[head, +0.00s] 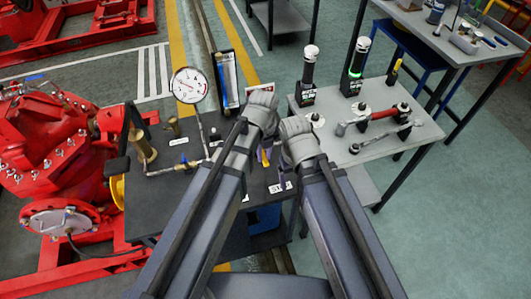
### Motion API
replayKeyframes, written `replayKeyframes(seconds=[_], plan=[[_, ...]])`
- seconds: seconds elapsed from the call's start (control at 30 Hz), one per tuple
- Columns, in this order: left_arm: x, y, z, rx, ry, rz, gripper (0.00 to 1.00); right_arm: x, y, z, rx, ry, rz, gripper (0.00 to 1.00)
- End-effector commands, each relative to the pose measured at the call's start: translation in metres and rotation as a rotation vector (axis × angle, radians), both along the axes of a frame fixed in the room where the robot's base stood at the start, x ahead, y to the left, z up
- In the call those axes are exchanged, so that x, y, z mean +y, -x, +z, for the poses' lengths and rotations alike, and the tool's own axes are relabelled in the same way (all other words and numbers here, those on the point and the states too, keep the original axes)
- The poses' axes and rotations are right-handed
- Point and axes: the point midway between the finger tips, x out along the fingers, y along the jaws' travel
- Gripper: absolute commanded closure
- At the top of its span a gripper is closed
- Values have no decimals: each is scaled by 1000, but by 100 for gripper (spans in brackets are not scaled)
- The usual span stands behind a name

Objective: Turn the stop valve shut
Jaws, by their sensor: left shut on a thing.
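My left gripper (260,148) is low over the right part of the dark bench, mostly hidden by its own wrist and forearm. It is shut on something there. A small yellow piece (266,158) shows between my two wrists and looks like part of the stop valve's handle; the valve body is hidden. My right wrist (298,140) is just right of the left one. The right gripper's fingers are hidden behind it, so I cannot tell whether they are open.
A round gauge (188,85) and brass pipework with a blue-handled valve (186,162) stand on the dark bench (160,205) to the left. A red pumpset (45,150) is farther left.

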Motion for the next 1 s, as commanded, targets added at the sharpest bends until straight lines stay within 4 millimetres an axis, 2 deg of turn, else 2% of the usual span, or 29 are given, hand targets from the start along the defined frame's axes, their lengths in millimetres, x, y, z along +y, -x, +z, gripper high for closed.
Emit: replayKeyframes(seconds=[0.63,0.67,0.9,1.0], plan=[[5,0,0,-1,-3,-30,100,0,0,0,0,0,0,16],[5,0,0,-1,-4,-30,77,0,0,0,0,0,0,16],[4,0,0,-1,-2,-29,50,0,0,0,0,0,0,16],[4,0,0,-1,-2,-28,48,0,0,0,0,0,0,16]])
